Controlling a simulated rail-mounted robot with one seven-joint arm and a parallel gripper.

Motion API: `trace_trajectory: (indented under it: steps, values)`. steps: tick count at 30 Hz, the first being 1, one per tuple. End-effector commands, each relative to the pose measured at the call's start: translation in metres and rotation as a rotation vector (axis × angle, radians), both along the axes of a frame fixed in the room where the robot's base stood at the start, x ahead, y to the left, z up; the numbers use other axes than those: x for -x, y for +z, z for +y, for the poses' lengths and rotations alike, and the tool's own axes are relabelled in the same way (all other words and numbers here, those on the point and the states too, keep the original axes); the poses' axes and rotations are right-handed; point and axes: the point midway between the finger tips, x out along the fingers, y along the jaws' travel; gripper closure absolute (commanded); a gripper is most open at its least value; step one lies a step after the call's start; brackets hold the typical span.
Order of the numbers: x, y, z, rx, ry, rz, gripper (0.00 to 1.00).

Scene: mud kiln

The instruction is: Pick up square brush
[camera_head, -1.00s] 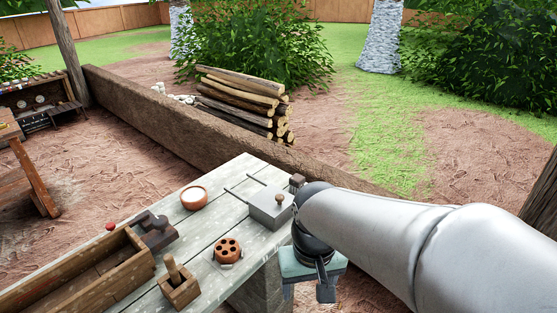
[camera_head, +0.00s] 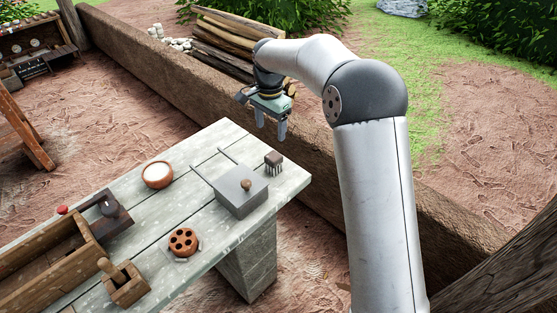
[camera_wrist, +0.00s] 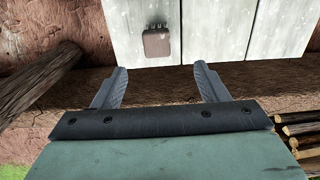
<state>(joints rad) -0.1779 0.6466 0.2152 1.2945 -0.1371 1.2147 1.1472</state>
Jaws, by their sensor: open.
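The square brush (camera_head: 274,163) has a brown block-shaped back and thin bristles. It sits near the far right corner of the plank table (camera_head: 290,185), beside a grey box. In the wrist view the brush (camera_wrist: 156,42) lies on the pale planks, beyond the fingertips and roughly between them, slightly left of centre. My gripper (camera_head: 271,132) is open and empty, its fingers pointing down, above and behind the table's far edge in the head view. The wrist view shows both fingers of the gripper (camera_wrist: 158,80) spread apart. It is not touching the brush.
A grey box with a round knob (camera_head: 240,192) stands next to the brush. A clay bowl (camera_head: 157,175), a holed clay piece (camera_head: 183,242) and a wooden trough (camera_head: 50,262) are further left. A low wall (camera_head: 190,100) and stacked logs (camera_head: 222,45) lie behind the table.

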Motion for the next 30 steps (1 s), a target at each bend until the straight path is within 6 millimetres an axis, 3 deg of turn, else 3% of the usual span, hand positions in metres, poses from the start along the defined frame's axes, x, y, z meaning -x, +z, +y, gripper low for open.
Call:
trace_trajectory:
  steps: [9,20,25,30]
  values:
    - [0.001,-0.067,-0.001,0.001,0.000,0.004,0.33]
    - [0.001,-0.099,-0.004,0.002,0.000,0.003,0.33]
    - [0.002,-0.126,-0.007,0.001,0.001,0.004,0.33]
    - [0.002,-0.140,-0.007,0.001,0.000,0.001,0.33]
